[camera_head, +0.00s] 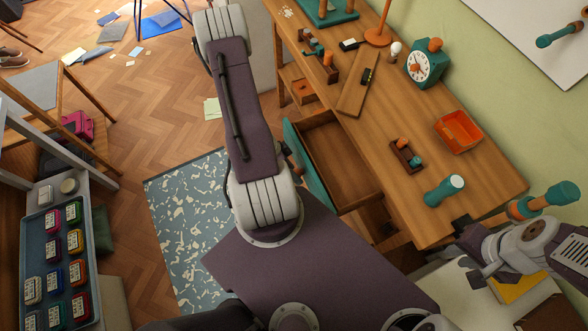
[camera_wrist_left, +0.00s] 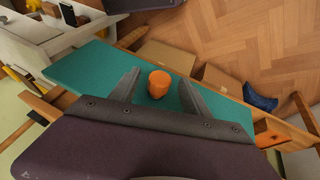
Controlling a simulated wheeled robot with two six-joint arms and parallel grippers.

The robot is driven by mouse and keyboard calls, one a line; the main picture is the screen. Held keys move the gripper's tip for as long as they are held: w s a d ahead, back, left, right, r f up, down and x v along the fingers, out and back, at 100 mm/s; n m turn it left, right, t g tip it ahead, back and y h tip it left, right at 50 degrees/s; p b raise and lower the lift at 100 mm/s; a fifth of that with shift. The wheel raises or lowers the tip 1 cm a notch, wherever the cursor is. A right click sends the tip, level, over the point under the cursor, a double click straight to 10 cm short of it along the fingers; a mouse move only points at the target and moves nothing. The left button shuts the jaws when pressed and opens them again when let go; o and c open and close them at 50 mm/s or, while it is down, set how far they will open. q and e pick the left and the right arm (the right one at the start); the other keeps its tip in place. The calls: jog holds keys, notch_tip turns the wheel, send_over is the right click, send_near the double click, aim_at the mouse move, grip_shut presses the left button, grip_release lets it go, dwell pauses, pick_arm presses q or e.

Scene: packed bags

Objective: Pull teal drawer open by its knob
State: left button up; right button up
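The teal drawer (camera_head: 313,172) stands pulled out from the wooden desk, and its wooden inside shows empty in the head view. Its teal front (camera_wrist_left: 85,78) fills the middle of the left wrist view. The orange knob (camera_wrist_left: 159,85) sticks out from that front. My left gripper (camera_wrist_left: 159,76) is open, with one finger on each side of the knob and a visible gap to both. In the head view my left arm hides the knob and most of that gripper. My right gripper (camera_head: 470,272) looks open and empty, by the desk's near right corner.
The desk top (camera_head: 400,120) bears a teal clock (camera_head: 426,63), an orange tray (camera_head: 459,131), a small wooden holder (camera_head: 407,155) and a teal cylinder (camera_head: 443,190). A patterned rug (camera_head: 190,215) lies on the floor left of the drawer. A blue tray of small boxes (camera_head: 38,222) is at far left.

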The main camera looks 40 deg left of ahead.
pick_arm(q)
jog(key=p+v, duration=0.6)
jog(key=v, duration=0.3)
jog(key=shift+p, duration=0.4)
